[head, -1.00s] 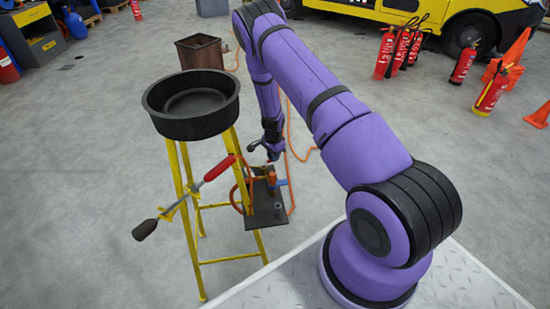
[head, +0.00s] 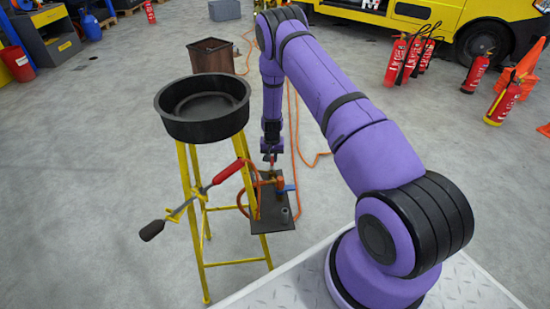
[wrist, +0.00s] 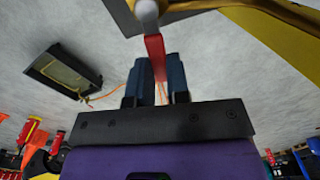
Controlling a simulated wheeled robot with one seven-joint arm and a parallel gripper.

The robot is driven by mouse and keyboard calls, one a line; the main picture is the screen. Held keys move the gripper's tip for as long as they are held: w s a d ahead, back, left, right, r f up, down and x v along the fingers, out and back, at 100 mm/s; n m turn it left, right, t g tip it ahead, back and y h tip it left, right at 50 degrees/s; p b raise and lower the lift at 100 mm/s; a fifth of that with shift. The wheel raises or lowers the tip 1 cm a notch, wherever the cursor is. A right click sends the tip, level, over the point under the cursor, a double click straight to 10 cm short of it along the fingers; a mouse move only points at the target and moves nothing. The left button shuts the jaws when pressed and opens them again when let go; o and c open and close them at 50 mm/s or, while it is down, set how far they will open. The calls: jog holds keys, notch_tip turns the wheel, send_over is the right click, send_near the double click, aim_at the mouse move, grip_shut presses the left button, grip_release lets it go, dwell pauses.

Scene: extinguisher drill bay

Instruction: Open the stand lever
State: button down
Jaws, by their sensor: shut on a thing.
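The lever shows in the wrist view as a flat red handle (wrist: 154,48) coming off a round grey pivot (wrist: 147,12). My gripper (wrist: 159,66) is shut on this red handle, with one blue finger on each side of it. In the head view my gripper (head: 269,157) points down over the small dark plate (head: 270,218) on the side of the yellow stand (head: 190,225). The lever is too small and covered to make out clearly there.
A black round pan (head: 203,128) tops the stand. An orange hose (head: 297,130) runs over the floor. A rusty box (head: 211,58) stands behind. Red extinguishers (head: 400,60) are at the back right.

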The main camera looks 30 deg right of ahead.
jog(key=shift+w+a+n, duration=0.2)
jog(key=shift+a+n, duration=0.15)
jog(key=shift+n, duration=0.65)
jog(key=c, duration=1.1)
grip_release()
notch_tip(320, 180, up, 11)
jog(key=shift+a+f, duration=0.1)
